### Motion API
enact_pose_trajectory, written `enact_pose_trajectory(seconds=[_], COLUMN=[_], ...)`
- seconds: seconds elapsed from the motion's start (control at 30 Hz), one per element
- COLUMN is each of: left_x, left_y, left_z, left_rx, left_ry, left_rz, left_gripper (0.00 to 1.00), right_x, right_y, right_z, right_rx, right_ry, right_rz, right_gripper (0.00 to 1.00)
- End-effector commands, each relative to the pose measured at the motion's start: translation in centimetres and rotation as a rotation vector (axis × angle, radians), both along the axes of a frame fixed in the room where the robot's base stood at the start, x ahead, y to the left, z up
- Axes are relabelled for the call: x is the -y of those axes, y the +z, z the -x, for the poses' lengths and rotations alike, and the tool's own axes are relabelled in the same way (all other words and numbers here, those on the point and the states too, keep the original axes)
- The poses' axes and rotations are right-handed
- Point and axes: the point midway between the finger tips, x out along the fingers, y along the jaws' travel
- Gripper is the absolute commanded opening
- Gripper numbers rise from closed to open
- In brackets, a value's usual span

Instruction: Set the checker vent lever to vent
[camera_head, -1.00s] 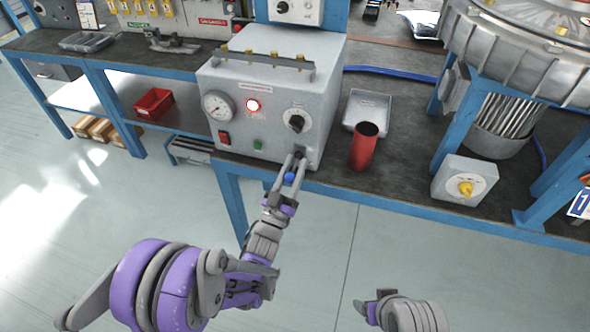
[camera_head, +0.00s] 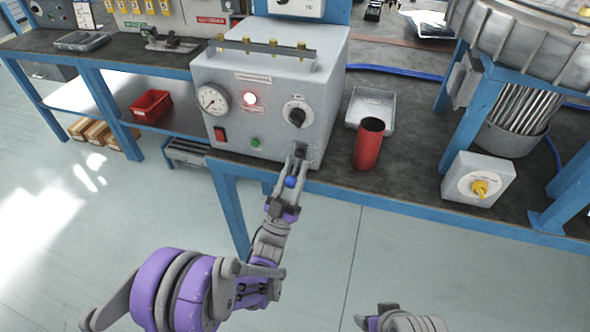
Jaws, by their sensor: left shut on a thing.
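The checker (camera_head: 268,105) is a grey box on the bench, with a round gauge (camera_head: 213,99), a lit red lamp, a dark rotary knob (camera_head: 297,115) and a row of brass fittings on top. The vent lever's blue knob (camera_head: 291,182) shows low at its front right, in front of the dark fitting. My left gripper (camera_head: 298,161) is shut on the lever, with the blue knob between its fingers. The fingers hide most of the lever, and I cannot read its setting marks. My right gripper (camera_head: 372,318) is at the bottom edge, apart from everything; its jaw opening is unclear.
A red cup (camera_head: 369,145) and a light tray (camera_head: 371,107) stand right of the checker. A grey box with a yellow knob (camera_head: 479,188) sits farther right, below the large blower (camera_head: 520,50). A red bin (camera_head: 152,105) is on the lower shelf. Open floor lies in front.

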Motion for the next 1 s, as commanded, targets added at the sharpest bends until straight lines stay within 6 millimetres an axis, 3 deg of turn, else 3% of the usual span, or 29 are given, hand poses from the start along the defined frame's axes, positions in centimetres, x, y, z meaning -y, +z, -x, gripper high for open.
enact_pose_trajectory(seconds=[0.1,0.13,0.27,0.67,1.0], left_x=[0.0,0.0,0.0,-0.2,-2.3], left_y=[-0.1,-0.1,-0.1,-0.6,-5.1], left_z=[0.0,0.0,0.0,0.4,4.5], left_rx=[-0.001,-0.001,-0.001,-0.001,-0.001], left_ry=[0.000,0.000,0.000,0.000,0.001], left_rz=[-0.001,-0.001,-0.001,-0.001,-0.001], left_gripper=[0.00,0.45,0.69,0.70,0.70], right_x=[0.0,0.0,0.0,0.0,0.0], right_y=[0.0,0.0,0.0,0.0,-0.3], right_z=[0.0,0.0,0.0,0.0,-0.1], right_rx=[0.000,0.000,0.000,0.000,-0.001], right_ry=[0.000,0.000,0.000,0.000,0.000], right_rz=[0.000,0.000,0.000,0.000,0.000], right_gripper=[0.71,0.71,0.71,0.71,0.71])
